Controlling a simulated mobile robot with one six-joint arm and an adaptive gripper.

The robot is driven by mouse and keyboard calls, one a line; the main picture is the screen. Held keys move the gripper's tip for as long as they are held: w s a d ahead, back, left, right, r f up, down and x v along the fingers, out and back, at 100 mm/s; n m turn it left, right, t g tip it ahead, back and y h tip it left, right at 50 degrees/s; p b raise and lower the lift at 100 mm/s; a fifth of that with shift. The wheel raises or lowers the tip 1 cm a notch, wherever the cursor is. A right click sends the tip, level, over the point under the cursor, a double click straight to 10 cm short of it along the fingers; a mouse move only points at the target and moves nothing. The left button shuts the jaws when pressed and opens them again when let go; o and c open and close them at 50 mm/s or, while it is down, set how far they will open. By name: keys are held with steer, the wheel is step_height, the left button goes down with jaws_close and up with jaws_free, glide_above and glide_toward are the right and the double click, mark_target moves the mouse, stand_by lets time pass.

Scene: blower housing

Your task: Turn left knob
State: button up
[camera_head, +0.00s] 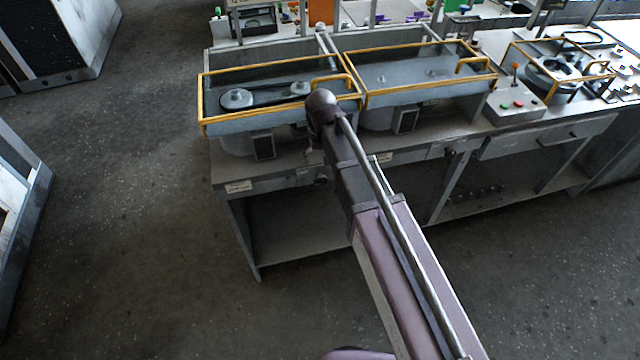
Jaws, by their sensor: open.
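A small dark round knob (320,181) sits on the front face of the workbench, under the left yellow-framed unit, just left of my arm. Another dark knob (450,152) is on the bench front farther right, to the right of my arm. My arm reaches up from the bottom right, and its dark rounded joint is in front of the left unit's right front corner. I cannot tell whether anything touches the left knob.
The left unit has a yellow guard frame (260,120) around a belt and pulleys (236,98). A similar unit (410,75) stands to its right. A button box (516,105) is farther right. Grey cabinets stand at the left; the floor (130,200) between is clear.

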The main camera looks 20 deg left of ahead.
mark_target(321, 177)
steer(key=shift+f+b, duration=4.85)
steer(key=shift+f, duration=0.3)
steer(key=shift+c, duration=0.2)
steer(key=c, duration=1.1)
